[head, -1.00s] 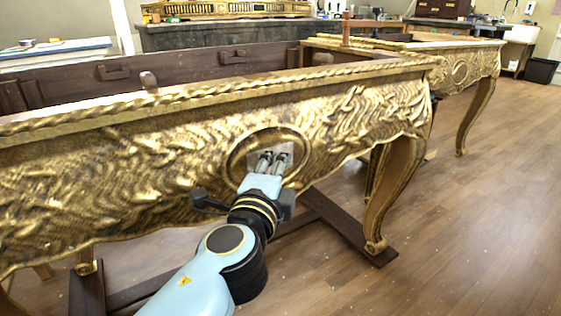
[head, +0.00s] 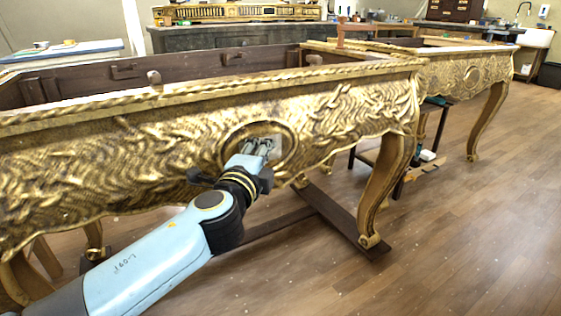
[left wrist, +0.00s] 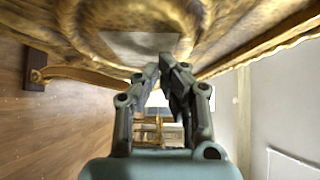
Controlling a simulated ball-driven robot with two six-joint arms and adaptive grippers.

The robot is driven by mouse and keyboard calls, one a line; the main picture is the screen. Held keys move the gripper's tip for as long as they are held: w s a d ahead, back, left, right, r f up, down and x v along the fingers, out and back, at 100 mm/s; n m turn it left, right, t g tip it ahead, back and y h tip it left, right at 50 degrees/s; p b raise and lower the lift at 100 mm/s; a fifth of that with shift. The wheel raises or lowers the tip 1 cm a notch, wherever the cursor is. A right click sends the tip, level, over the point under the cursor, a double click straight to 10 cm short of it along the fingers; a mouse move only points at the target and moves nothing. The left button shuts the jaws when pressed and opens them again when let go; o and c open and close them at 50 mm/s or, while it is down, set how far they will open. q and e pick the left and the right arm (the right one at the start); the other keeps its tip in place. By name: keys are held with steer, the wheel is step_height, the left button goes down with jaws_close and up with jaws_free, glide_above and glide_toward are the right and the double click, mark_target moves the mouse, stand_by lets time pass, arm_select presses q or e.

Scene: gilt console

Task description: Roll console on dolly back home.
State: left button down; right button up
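The gilt console (head: 120,165) fills the left and middle of the head view, its carved apron facing me and its curved front leg (head: 385,190) at right. Dark wooden dolly beams (head: 335,220) show low beneath it; most of the dolly is hidden. My left gripper (head: 262,143) is at the plain pale patch inside the apron's oval medallion (head: 290,140). In the left wrist view its fingertips (left wrist: 160,68) are close together with nothing visible between them, just below the medallion patch (left wrist: 140,42). Whether they touch it is unclear. My right gripper is out of view.
A second gilt table (head: 480,75) stands behind at right. A low dark stand (head: 420,165) shows between the two. A grey workbench (head: 220,38) runs along the back. Wooden floor (head: 480,240) is clear at front right.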

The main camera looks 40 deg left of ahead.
arm_select(q)
steer(key=w+a+b, duration=0.1)
steer(key=w+a, duration=0.3)
steer(key=a, duration=0.6)
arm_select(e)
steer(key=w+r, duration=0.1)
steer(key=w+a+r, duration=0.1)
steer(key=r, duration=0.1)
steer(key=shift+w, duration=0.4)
arm_select(q)
steer(key=shift+w+a+f, duration=0.1)
steer(key=shift+f, duration=0.1)
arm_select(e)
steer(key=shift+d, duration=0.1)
